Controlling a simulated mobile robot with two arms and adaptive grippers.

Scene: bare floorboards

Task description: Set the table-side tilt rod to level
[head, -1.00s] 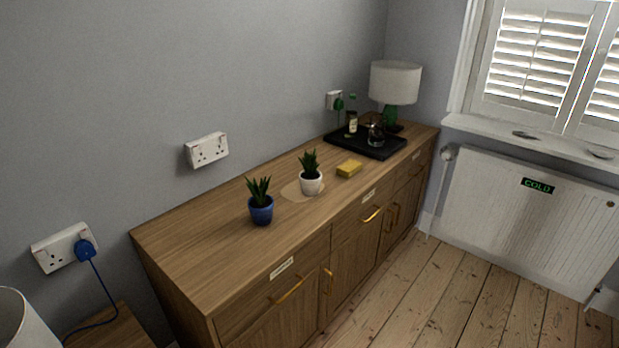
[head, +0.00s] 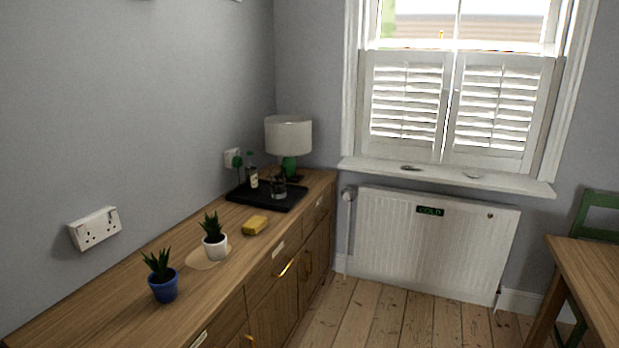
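The window has two white louvred shutter panels on its lower half, a left panel (head: 406,103) and a right panel (head: 499,108). A wooden table (head: 592,281) stands at the lower right, so the right panel is the one on the table's side. The panels look shut, with slats tilted and light between them. A thin upright line shows near where the panels meet; I cannot make out the tilt rods clearly. Neither of my grippers shows in the head view.
A white sill (head: 446,178) with two small objects lies below the shutters, above a radiator (head: 433,240) labelled COLD. A long sideboard (head: 113,306) with plants, a sponge, a tray and a lamp (head: 288,135) lines the left wall. A green chair (head: 600,215) stands by the table. Floor before the radiator is clear.

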